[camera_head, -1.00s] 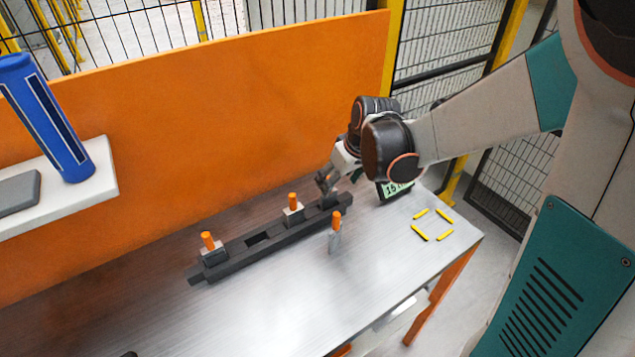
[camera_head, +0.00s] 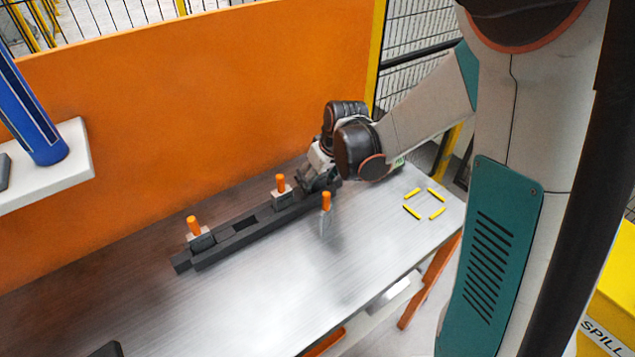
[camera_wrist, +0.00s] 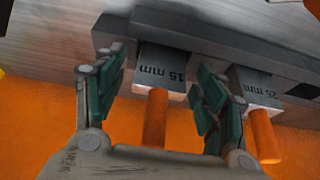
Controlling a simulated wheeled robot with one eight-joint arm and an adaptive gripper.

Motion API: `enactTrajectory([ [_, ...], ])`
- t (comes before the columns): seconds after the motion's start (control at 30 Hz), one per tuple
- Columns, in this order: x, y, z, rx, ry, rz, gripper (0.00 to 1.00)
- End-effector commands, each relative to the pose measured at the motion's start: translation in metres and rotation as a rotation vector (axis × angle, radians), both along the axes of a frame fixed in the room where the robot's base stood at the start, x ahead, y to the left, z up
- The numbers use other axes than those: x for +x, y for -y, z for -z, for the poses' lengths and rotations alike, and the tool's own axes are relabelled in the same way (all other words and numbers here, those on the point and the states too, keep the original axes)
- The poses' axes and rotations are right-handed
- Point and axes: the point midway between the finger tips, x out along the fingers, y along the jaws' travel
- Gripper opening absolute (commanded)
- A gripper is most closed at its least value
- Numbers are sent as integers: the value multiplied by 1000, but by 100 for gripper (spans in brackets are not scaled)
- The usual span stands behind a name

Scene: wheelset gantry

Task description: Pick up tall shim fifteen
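The shim marked 15 mm (camera_wrist: 163,70), a grey block with an orange handle, sits at the dark slotted bar (camera_head: 235,240) in the wrist view. My gripper (camera_wrist: 160,78) is open, with one teal finger on each side of the block and handle; contact is not clear. In the head view my gripper (camera_head: 322,180) is at the bar's right end and hides this shim. A shim marked 25 mm (camera_wrist: 255,88) stands close to the right finger in the wrist view.
Other orange-handled shims stand at the bar's middle (camera_head: 282,188) and left end (camera_head: 200,240). A taller narrow one (camera_head: 326,222) stands on the table in front of the bar. Yellow marks (camera_head: 412,212) frame a bare table patch at right. An orange panel (camera_head: 200,110) rises behind.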

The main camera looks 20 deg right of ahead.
Motion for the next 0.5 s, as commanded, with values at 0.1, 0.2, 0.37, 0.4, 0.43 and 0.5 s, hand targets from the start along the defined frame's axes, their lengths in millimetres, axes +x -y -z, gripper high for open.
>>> enactTrajectory([
  [0.1,0,0,0,0,0,0,40],
  [0.2,0,0,0,0,0,0,17],
  [0.37,0,0,0,0,0,0,13],
  [0.4,0,0,0,0,0,0,13],
  [0.43,0,0,0,0,0,0,13],
  [0.5,0,0,-1,0,0,0,13],
])
